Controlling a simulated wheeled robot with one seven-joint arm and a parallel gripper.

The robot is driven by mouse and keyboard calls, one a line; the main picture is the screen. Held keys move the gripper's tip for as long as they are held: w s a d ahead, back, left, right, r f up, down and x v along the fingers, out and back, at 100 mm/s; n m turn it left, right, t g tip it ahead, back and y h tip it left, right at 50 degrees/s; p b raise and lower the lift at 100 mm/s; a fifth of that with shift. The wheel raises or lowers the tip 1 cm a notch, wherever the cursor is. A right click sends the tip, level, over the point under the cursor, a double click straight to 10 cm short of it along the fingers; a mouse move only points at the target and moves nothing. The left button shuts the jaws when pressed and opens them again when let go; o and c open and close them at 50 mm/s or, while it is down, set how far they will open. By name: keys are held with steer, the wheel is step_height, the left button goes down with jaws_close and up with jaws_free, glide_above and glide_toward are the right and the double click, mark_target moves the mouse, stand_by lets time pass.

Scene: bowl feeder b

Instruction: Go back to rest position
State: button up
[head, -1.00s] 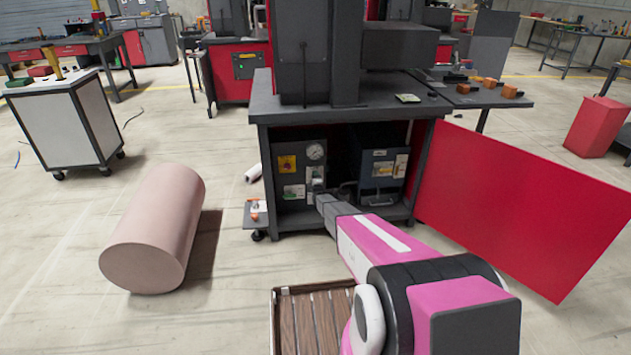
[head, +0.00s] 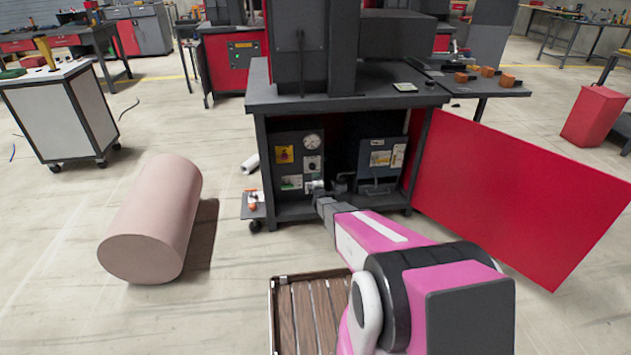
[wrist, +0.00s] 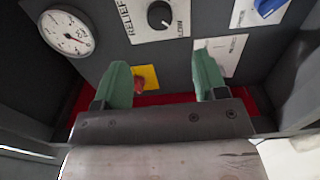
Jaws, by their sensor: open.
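My gripper (wrist: 163,85) shows in the wrist view with its two green fingers apart and nothing between them. Behind the fingers is a dark control panel with a round gauge (wrist: 67,33), a black knob (wrist: 160,14) and a red knob on a yellow plate (wrist: 143,82). In the head view my pink and grey arm reaches forward to the open lower bay of the dark workbench (head: 345,97). The gripper's end is at the control panel (head: 299,160) there. Whether the fingers touch the panel cannot be told.
A red door panel (head: 520,200) stands open at the right of the bench. A pink cylinder (head: 155,220) lies on the floor at left, near a white cart (head: 65,115). A slatted wooden surface (head: 312,315) is in front.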

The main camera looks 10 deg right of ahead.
steer(key=s+r+m+g, duration=0.6)
steer(key=s+r, duration=0.1)
steer(key=s, duration=0.8)
steer(key=s+r+m+g, duration=0.6)
steer(key=s+r, duration=0.1)
steer(key=s, duration=0.9)
steer(key=s+r+m+g, duration=0.6)
steer(key=s+r, duration=0.2)
steer(key=s, duration=0.7)
steer(key=shift+s, duration=0.25)
steer(key=shift+f, duration=0.1)
